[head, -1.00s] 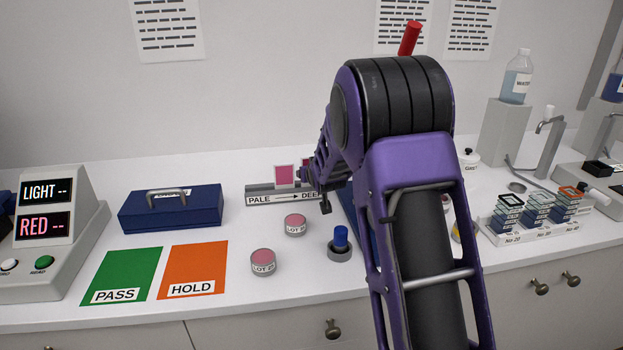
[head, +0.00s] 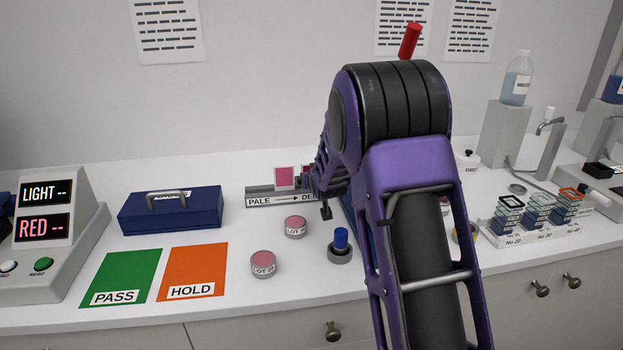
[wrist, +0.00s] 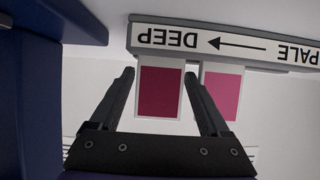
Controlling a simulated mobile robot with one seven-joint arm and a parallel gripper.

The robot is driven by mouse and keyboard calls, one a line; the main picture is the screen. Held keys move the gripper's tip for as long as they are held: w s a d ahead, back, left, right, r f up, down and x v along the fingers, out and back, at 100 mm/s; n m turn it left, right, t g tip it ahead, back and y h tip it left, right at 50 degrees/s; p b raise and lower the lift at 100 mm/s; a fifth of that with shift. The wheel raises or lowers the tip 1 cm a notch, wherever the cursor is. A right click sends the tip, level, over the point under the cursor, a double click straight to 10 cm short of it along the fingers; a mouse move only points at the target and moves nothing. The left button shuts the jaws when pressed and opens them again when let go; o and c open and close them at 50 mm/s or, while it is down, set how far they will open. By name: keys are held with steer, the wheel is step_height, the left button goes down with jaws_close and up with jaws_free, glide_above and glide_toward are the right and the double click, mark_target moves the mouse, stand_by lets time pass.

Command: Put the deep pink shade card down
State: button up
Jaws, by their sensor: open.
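The deep pink shade card (wrist: 160,92) stands at the DEEP end of the grey rack (wrist: 145,36), seen upside down in the wrist view. My gripper (wrist: 159,78) is open, with one finger on each side of this card and visible gaps beside it. A lighter pink card (wrist: 222,92) stands beside it, partly behind one finger. In the head view the lighter card (head: 285,177) shows on the rack (head: 262,195), while my arm and gripper hide most of the deep pink card.
Two pink-topped jars (head: 295,226) (head: 262,264) and a blue-topped item (head: 340,240) stand in front of the rack. A blue toolbox (head: 170,210) is left of it. Green PASS (head: 122,270) and orange HOLD (head: 193,265) mats lie bare at the front left.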

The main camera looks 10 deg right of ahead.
steer(key=v, duration=1.1)
steer(key=shift+s, duration=0.35)
steer(key=shift+r, duration=0.1)
